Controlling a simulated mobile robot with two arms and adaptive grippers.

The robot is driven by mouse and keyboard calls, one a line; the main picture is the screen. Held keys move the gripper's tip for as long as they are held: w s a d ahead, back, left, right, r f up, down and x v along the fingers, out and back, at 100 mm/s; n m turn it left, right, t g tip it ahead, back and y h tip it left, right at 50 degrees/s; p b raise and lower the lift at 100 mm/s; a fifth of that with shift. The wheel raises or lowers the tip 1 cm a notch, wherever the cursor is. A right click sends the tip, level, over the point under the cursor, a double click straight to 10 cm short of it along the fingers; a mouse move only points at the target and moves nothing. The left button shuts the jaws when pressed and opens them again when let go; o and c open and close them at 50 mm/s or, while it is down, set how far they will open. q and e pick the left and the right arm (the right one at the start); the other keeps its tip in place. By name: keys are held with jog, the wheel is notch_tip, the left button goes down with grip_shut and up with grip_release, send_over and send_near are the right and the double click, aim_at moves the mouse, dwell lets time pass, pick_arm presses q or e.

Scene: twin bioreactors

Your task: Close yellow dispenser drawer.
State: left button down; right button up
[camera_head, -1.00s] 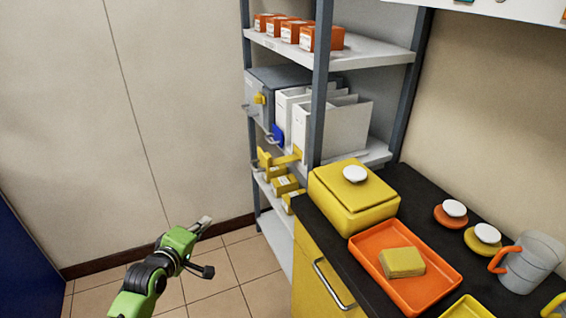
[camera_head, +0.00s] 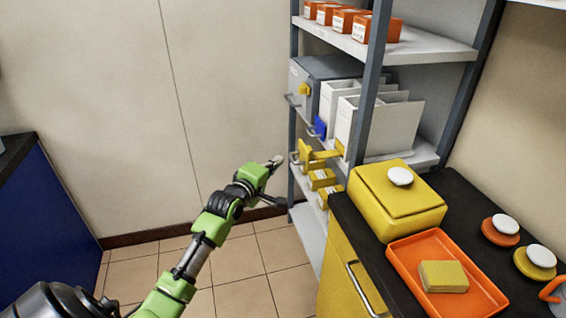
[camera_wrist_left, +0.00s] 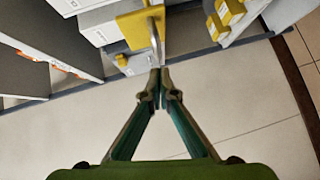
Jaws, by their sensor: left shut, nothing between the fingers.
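The yellow dispenser drawer (camera_head: 305,151) sticks out to the left from a white dispenser (camera_head: 380,125) on the middle shelf. In the left wrist view its yellow front (camera_wrist_left: 131,28) carries a metal handle (camera_wrist_left: 154,42). My left gripper (camera_head: 276,161) is just left of the drawer front in the head view. In the left wrist view my left gripper (camera_wrist_left: 160,74) is shut and empty, its fingertips close to the handle's end. I cannot tell whether they touch. My right gripper is not in view.
A blue-fronted dispenser (camera_head: 318,128) and a grey box (camera_head: 330,72) stand behind on the shelf. Yellow boxes (camera_head: 322,179) sit below. A shelf post (camera_head: 367,90) and the counter with a yellow container (camera_head: 400,205) lie to the right. The floor left of the shelf is clear.

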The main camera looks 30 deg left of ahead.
aim_at(320, 156)
pick_arm(q)
jog(key=shift+w+d+f, duration=0.2)
jog(key=shift+w+d, duration=0.5)
jog(key=shift+w, duration=0.15)
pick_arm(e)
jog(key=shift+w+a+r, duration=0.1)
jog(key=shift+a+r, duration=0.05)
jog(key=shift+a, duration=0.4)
pick_arm(q)
jog(key=w+d, duration=0.3)
jog(key=w, duration=0.1)
jog(key=w+d+p, duration=0.1)
jog(key=w+d, duration=0.3)
jog(key=shift+w+d, duration=0.3)
jog(key=shift+w, duration=0.05)
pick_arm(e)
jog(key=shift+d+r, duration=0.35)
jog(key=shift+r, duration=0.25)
pick_arm(q)
jog(key=shift+r, duration=0.1)
